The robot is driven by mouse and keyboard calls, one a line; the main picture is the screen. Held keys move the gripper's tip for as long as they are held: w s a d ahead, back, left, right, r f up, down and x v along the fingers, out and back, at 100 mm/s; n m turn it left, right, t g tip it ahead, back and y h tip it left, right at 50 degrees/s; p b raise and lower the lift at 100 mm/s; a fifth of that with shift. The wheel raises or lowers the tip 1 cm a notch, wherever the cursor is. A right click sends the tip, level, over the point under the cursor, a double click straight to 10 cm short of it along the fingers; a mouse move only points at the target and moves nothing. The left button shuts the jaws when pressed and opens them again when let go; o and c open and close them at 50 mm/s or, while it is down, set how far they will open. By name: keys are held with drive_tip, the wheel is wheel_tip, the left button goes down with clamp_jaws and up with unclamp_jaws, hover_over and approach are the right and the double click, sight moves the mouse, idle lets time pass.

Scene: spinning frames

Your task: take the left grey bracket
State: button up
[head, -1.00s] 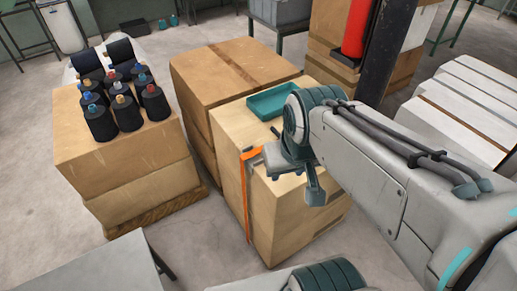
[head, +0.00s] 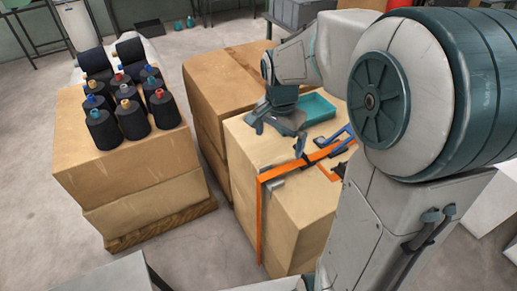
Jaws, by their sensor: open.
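A small grey bracket (head: 276,183) lies at the near left edge of the light wooden crate (head: 243,141), beside the orange strap (head: 288,170). The strap runs over the top and down the crate's side. No second grey bracket is clear to me. My gripper (head: 279,140) is open and points down above the crate top, beyond the strap and the bracket. It is apart from the bracket, with nothing seen between its fingers. My arm hides the crate's right part.
A teal tray (head: 318,108) lies on the crate behind my gripper. A blue tool (head: 335,138) lies right of it, near the strap. A brown carton (head: 222,73) stands behind. Black thread cones (head: 133,118) stand on a carton at left, across a floor gap.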

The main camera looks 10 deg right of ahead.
drive_tip(key=w+f+m+g+b, duration=0.1)
drive_tip(key=w+f+m+b, duration=0.1)
drive_tip(key=w+f+m, duration=0.35)
drive_tip(key=n, duration=0.1)
hover_over(270, 178)
wheel_tip(270, 178, down, 11)
drive_tip(key=shift+w+r, duration=0.1)
drive_tip(key=shift+f+p, duration=0.65)
drive_tip(key=shift+f, duration=2.05)
drive_tip(key=shift+c, duration=0.3)
drive_tip(key=c, duration=0.9)
